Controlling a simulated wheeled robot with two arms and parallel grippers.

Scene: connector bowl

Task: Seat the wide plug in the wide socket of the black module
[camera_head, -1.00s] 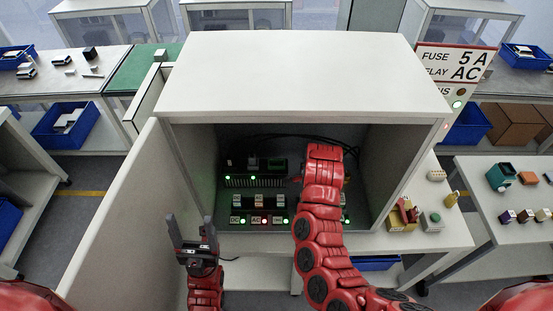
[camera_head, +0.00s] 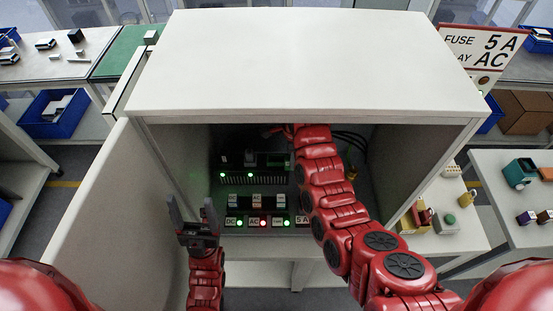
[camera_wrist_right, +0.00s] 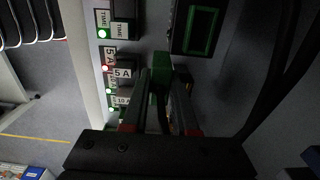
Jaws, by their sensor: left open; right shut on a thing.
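The black module (camera_head: 240,178), with a vented front and green lights, stands at the back of the open cabinet. A green-edged rectangular opening (camera_wrist_right: 198,30) shows on a dark body in the wrist view; I cannot tell if it is the wide socket. My right gripper (camera_wrist_right: 163,85) is shut on a green block (camera_wrist_right: 161,60), which looks like the wide plug. The block appears below and left of the opening, apart from it. In the head view my right arm reaches deep into the cabinet and hides the held block. My left gripper (camera_head: 196,220) is open and empty, pointing up at the cabinet's front left.
A row of small labelled units (camera_head: 258,215) with lit lamps sits in front of the module. Black cables (camera_head: 350,142) hang at the back right. The cabinet roof (camera_head: 300,65) overhangs; its open door (camera_head: 110,220) stands at the left.

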